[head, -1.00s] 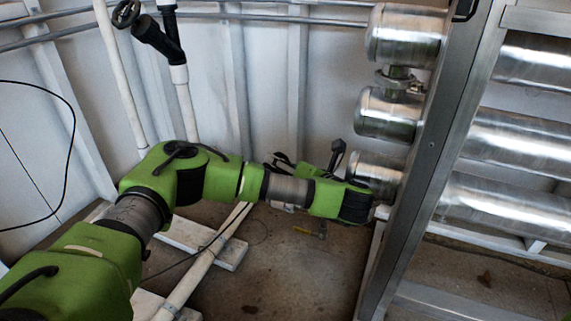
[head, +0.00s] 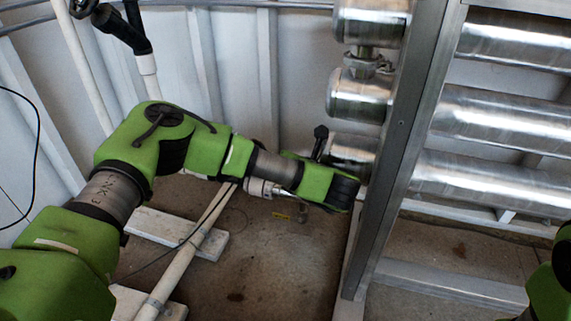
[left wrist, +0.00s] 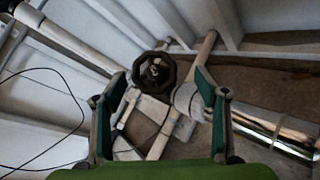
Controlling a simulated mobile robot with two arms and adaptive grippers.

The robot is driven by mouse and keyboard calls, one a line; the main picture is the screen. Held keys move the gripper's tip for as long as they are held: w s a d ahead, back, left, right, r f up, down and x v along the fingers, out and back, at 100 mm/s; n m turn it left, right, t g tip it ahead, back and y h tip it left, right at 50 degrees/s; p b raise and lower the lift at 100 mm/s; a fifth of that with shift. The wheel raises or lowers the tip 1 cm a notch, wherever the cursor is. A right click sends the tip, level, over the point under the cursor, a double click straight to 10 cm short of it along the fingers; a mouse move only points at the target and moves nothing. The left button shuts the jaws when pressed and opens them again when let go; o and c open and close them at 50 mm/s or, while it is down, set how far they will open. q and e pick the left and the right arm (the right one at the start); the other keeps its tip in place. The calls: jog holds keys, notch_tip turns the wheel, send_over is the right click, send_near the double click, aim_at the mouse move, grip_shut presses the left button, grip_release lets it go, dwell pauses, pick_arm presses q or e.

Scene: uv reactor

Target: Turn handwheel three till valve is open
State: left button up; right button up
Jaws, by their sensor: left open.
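A dark round handwheel (left wrist: 154,72) shows in the left wrist view, above a pale pipe and the floor. Its number cannot be read. My left gripper (left wrist: 160,88) is open, with a green-and-grey finger on either side of the view. The wheel appears between and beyond the fingertips, with no visible contact. In the head view my left arm reaches in from the left to the metal frame, and its fingers are hidden. Another black handwheel (head: 83,8) sits on a black valve (head: 122,28) at the top left. My right gripper is not in view.
Shiny metal cylinders (head: 490,122) lie behind an upright metal frame post (head: 405,140) close to my left wrist. A white pipe (head: 190,255) crosses pale boards (head: 175,232) on the floor. A corrugated white wall stands behind.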

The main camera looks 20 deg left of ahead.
pick_arm(q)
jog(key=v, duration=0.9)
jog(key=shift+s+r, duration=0.2)
jog(key=shift+s, duration=0.1)
jog(key=shift+f, duration=0.1)
